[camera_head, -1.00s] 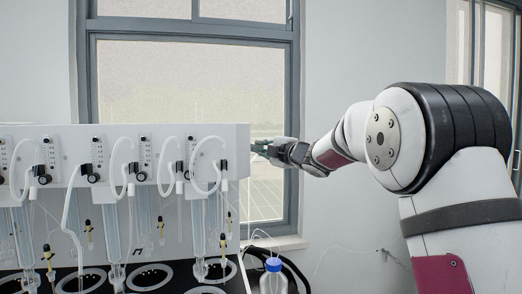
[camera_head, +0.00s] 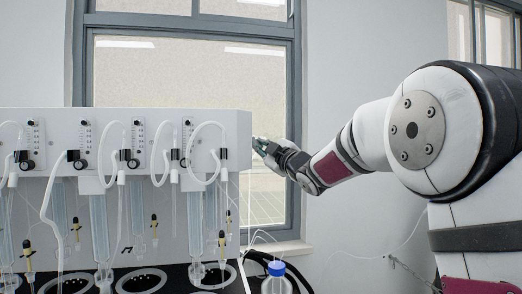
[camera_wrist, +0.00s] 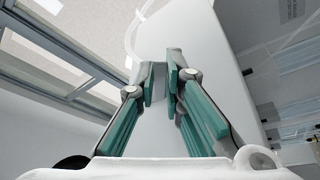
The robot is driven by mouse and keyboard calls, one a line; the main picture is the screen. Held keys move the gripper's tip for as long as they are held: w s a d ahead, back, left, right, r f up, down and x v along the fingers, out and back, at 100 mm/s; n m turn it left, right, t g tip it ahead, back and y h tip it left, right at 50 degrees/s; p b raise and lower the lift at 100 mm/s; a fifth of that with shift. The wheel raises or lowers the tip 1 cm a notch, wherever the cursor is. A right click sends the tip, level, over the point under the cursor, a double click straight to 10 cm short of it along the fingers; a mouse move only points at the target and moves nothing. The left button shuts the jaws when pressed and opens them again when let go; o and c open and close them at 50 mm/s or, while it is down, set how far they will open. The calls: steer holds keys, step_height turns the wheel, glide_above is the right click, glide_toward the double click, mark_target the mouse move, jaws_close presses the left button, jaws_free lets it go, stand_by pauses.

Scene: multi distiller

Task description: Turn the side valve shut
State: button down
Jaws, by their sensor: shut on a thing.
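The white distiller box (camera_head: 120,135) spans the left half of the head view. Its right end face (camera_head: 243,140) is where the side valve sits, but the fingers hide the valve in both views. My gripper (camera_head: 259,144) reaches in from the right, its fingertips at that end face. In the wrist view the two teal-padded fingers (camera_wrist: 160,84) are close together with a narrow gap, closed around the valve's place. The white panel (camera_wrist: 215,75) lies just beyond them, and I cannot make out the valve's angle.
A white tube (camera_wrist: 135,30) curves past beyond the fingertips. A bottle with a blue cap (camera_head: 276,280) stands below the gripper, beside black hoses. Several glass columns and looped tubes hang along the box front. The window (camera_head: 190,75) is behind.

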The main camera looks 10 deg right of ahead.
stand_by(0.3)
steer(key=c, duration=1.7)
jaws_free()
steer(key=shift+r+p, duration=0.1)
steer(key=shift+p, duration=0.25)
steer(key=s+d+r+g+h+p, duration=0.1)
steer(key=s+d+r+h+p, duration=0.2)
steer(key=s, duration=0.6)
steer(key=s+d+r+g+h+p, duration=0.1)
steer(key=s+d+g+h+p, duration=0.2)
steer(key=s+d, duration=0.45)
steer(key=shift+s+a+f+m+g+h+p, duration=0.25)
steer(key=shift+s+f+m+g+h, duration=0.3)
steer(key=shift+s+f+m, duration=1.45)
steer(key=shift+s+a+f+m+g+h+p, duration=0.15)
steer(key=shift+s+a+f+m+g+h, duration=0.6)
steer(key=shift+s, duration=2.35)
steer(key=shift+s+d+f+m+g+h+p, duration=0.15)
steer(key=shift+s+f+m+g+h, duration=0.25)
steer(key=shift+s+f+m, duration=1.2)
